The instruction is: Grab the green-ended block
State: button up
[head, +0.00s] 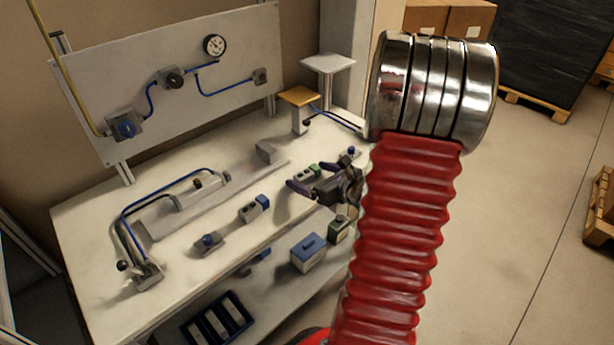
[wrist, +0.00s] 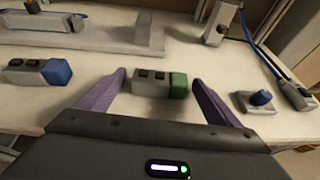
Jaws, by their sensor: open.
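The green-ended block (wrist: 152,82) is grey with two dark buttons on top and a green right end. In the wrist view it lies on the bench between the two purple fingers of my gripper (wrist: 158,76). The fingers are open, with a gap on each side of the block; I cannot tell their exact height over the bench. In the head view the block (head: 305,174) shows just beyond my gripper (head: 317,172), partly hidden by it.
A similar blue-ended block (head: 255,208) lies to the left on the workbench (head: 90,215). A grey rail (wrist: 85,42) lies behind. A blue box (head: 308,253) stands on the lower shelf.

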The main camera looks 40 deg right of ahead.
jog(key=shift+w+f, duration=0.1)
jog(key=shift+w, duration=0.1)
jog(key=shift+c, duration=0.6)
jog(key=c, duration=1.1)
